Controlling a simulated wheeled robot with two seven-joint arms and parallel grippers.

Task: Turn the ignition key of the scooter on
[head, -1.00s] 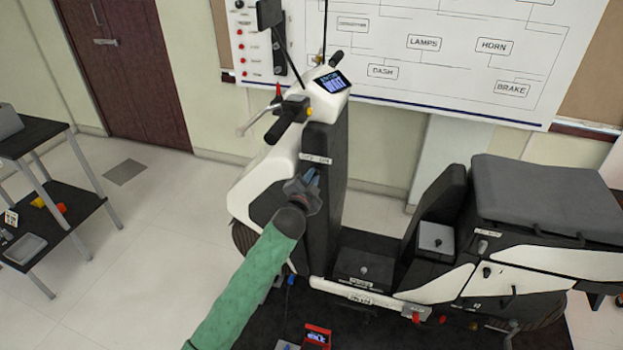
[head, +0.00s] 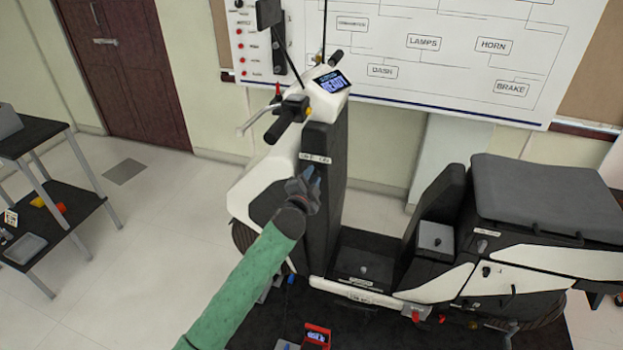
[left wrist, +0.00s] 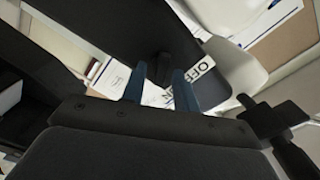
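The white and black scooter (head: 262,190) stands on a dark mat. Its dash display (head: 331,83) is lit and appears to read READY. My left gripper (head: 314,180) is in front of the dark front column, just below a small white label (head: 315,158). In the left wrist view its two blue fingers (left wrist: 160,86) are apart, with a white label (left wrist: 190,92) reading OFF and ON behind them. A small dark piece (left wrist: 163,66) shows beyond and between the fingertips; it may be the ignition key, but its angle is unclear. The key is hidden in the head view. My right gripper is out of view.
The handlebar grip (head: 287,122) and mirror stem rise above my left gripper. The seat (head: 530,195) is at the right. A dark shelf cart (head: 50,220) stands at the far left. A small red device (head: 317,335) lies on the mat. Floor left of the scooter is clear.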

